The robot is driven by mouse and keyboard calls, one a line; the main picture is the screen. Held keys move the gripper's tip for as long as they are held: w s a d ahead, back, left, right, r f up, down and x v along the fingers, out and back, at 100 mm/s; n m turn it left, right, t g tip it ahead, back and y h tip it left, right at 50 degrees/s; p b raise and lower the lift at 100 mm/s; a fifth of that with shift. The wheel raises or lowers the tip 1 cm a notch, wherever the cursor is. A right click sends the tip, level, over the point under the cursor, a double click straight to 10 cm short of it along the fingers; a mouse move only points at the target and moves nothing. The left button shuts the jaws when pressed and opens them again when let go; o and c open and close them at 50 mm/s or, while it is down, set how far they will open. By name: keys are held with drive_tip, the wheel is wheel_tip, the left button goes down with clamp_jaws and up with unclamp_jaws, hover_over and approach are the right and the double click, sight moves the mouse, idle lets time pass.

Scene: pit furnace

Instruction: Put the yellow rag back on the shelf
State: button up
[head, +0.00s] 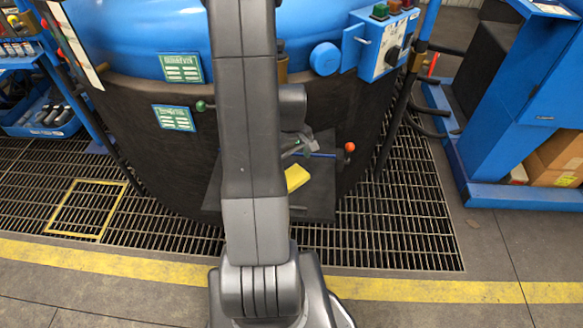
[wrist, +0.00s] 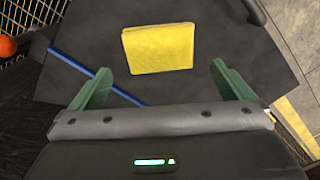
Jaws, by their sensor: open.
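The yellow rag (head: 297,177) lies flat, as a folded square, on a dark flat ledge (head: 315,205) at the front of the furnace. In the wrist view the rag (wrist: 158,48) is ahead of my gripper (wrist: 161,70), roughly centred between its two green fingers. My gripper is open with nothing between its fingers. In the head view my arm covers the left part of the ledge and perhaps part of the rag. I cannot tell whether this ledge is the shelf.
A thin blue rod (wrist: 85,68) lies by the rag. An orange-red knob (head: 349,147) is right of the ledge. The blue furnace (head: 130,35) with its dark skirt stands behind. Floor grating (head: 405,225) surrounds it. A blue rack with cardboard boxes (head: 560,160) is at right.

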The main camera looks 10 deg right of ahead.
sight(291, 176)
wheel_tip(291, 176, up, 6)
drive_tip(key=shift+p, duration=0.35)
idle(1.3)
